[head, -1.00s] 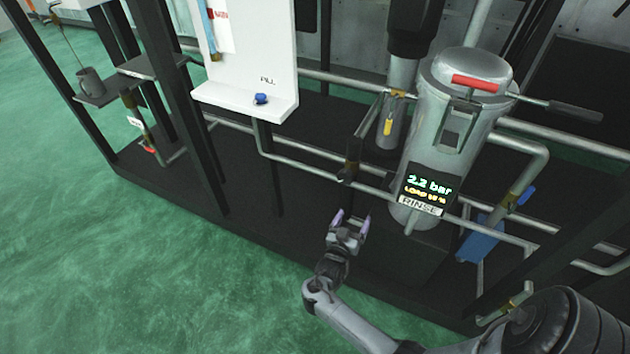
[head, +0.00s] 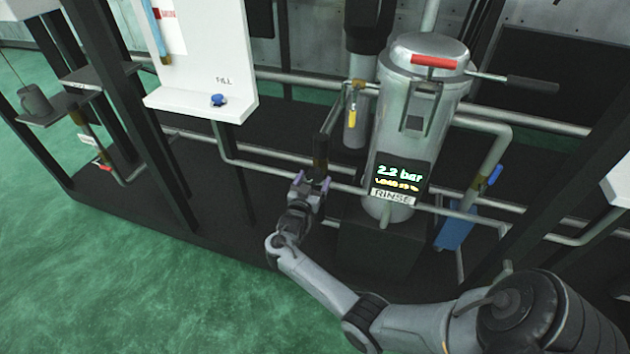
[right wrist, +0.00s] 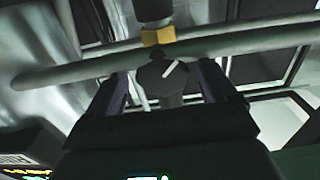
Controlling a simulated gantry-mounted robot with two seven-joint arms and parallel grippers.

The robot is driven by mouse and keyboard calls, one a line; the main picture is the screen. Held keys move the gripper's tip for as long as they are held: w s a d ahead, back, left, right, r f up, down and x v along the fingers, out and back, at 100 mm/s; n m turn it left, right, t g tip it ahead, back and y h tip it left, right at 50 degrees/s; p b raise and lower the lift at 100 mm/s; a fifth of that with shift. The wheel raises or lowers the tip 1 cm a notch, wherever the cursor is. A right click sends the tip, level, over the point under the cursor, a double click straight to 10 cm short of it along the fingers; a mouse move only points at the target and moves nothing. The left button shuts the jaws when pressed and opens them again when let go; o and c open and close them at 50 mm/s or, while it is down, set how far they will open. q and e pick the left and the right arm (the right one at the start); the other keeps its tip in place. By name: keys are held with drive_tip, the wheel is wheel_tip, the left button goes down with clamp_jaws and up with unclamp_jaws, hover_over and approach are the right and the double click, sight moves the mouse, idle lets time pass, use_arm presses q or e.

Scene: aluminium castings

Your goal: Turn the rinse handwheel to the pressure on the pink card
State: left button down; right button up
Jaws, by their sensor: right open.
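The rinse column (head: 400,130) is a grey metal vessel. Its display (head: 398,179) reads 2.2 bar, with a yellow line too small to read surely, above a RINSE plate (head: 393,197). My right gripper (head: 312,180) is open and empty, left of the display, just below a dark part on the pipe (head: 326,132) that may be the handwheel seen edge-on. In the right wrist view a dark round part with a white mark (right wrist: 165,76) shows between the open fingers; contact cannot be told. I cannot make out a pink card. My left gripper is out of view.
A white FILL panel (head: 205,60) with a blue knob (head: 219,100) stands at left. Horizontal pipes (head: 280,178) cross the frame near my gripper. A yellow-handled part (head: 352,116), a red-handled lid (head: 433,62) and a blue valve handle (head: 494,174) surround the column.

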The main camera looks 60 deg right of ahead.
drive_tip(key=shift+x, duration=0.95)
drive_tip(key=shift+c, duration=0.3)
drive_tip(key=c, duration=1)
